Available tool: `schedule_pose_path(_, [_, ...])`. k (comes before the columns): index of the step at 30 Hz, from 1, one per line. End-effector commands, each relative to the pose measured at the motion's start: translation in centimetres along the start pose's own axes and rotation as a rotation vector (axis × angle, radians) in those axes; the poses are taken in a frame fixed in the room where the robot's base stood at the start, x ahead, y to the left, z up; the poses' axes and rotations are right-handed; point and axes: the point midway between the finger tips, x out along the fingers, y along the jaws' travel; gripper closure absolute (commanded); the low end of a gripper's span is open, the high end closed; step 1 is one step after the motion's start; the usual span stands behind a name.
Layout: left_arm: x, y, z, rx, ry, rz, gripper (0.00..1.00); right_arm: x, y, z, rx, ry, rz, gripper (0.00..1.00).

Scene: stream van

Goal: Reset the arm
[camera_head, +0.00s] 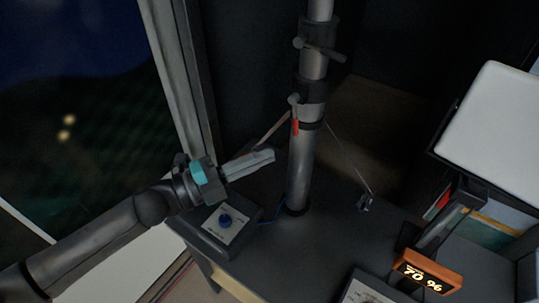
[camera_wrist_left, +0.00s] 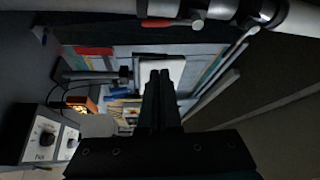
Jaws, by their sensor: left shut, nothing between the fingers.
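My left arm comes in from the left in the head view. Its gripper (camera_head: 262,158) is shut and empty, held above the dark desk, left of the grey mast. In the left wrist view my left gripper (camera_wrist_left: 160,78) shows its two fingers together with nothing between them. Below the gripper in the head view is a control box (camera_head: 226,222) with a blue knob on a white plate. The gripper appears apart from both box and mast. My right gripper is in neither view.
A grey vertical mast (camera_head: 300,165) with clamps and a red-handled lever (camera_head: 295,125) stands on the desk (camera_head: 300,245). At right are an orange-lit display (camera_head: 426,272) reading "70 %" and a pale screen (camera_head: 495,130). A window is at left. The desk right of the mast is mostly clear.

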Motion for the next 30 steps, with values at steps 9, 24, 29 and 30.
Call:
schedule_pose_path(9, [0.0,0.0,0.0,0.0,0.0,0.0,1.0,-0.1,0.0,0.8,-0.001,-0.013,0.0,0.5])
schedule_pose_path(24, [0.7,-0.1,2.1,-0.257,-0.327,-0.086,1.0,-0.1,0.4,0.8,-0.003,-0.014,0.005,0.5])
schedule_pose_path(29, [-1.1,1.2,3.7,-0.474,-0.578,-0.115,1.0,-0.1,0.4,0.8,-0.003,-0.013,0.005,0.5])
schedule_pose_path(30, [-1.9,1.7,4.0,-0.531,-0.639,-0.118,1.0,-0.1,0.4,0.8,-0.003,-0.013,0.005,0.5])
